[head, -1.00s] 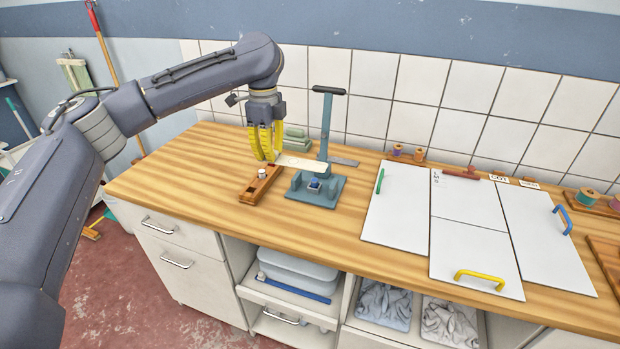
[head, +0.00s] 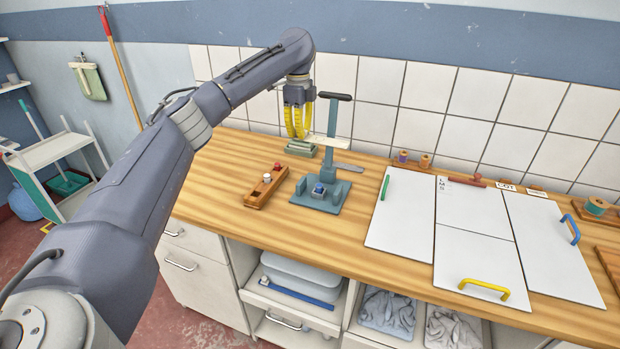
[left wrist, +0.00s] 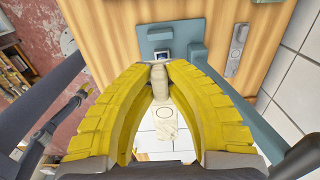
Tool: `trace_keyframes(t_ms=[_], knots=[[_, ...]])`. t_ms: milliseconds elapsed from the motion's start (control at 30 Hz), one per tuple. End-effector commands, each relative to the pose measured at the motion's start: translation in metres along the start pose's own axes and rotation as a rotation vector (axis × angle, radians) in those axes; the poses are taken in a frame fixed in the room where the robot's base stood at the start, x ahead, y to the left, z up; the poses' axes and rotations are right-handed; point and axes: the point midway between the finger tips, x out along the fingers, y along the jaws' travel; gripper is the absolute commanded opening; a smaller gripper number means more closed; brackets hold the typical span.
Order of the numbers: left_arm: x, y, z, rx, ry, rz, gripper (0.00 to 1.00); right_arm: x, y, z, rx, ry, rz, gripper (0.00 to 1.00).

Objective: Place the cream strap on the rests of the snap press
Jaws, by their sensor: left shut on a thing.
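The cream strap (head: 340,141) is held in my left gripper (head: 299,136), raised above the bench, and sticks out to the right near the press column in the head view. In the left wrist view the fingertips (left wrist: 158,68) close on the strap (left wrist: 165,125), which has a round mark on it. The snap press (head: 331,160) is teal with a black handle. Its base with low rests (head: 337,190) and a blue piece in the middle stands below and in front of the strap. The strap is apart from the rests.
A wooden block (head: 256,194) with a white and a red knob lies left of the press. A flat grey strip (head: 348,168) lies beside the press. White boards (head: 402,220) fill the bench to the right.

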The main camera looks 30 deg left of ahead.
Motion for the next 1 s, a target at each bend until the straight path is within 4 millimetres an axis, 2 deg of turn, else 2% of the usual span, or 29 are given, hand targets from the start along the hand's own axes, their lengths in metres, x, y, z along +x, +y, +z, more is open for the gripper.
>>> trace_keyframes(t_ms=[33, 100, 400, 600, 867, 1000], knots=[[0.014, 0.001, -0.001, 0.001, 0.001, 0.005, 0.0, 0.0, 0.0, -0.001, 0.0, 0.001, 0.0, 0.44], [0.03, 0.001, -0.001, 0.0, 0.001, 0.004, 0.0, 0.0, 0.0, -0.001, 0.0, 0.001, 0.0, 0.44], [0.091, 0.001, -0.001, -0.002, 0.001, 0.002, 0.0, 0.0, -0.001, 0.002, 0.001, -0.001, -0.001, 0.44], [0.112, 0.001, 0.0, -0.001, 0.001, 0.0, 0.0, 0.0, -0.001, 0.004, 0.001, -0.005, -0.001, 0.44], [0.12, 0.001, -0.001, 0.0, 0.001, 0.0, 0.0, 0.0, -0.002, 0.005, 0.001, -0.005, -0.001, 0.44], [0.135, 0.001, -0.001, -0.001, 0.0, 0.002, 0.0, 0.0, -0.001, 0.005, 0.001, -0.006, -0.001, 0.44]])
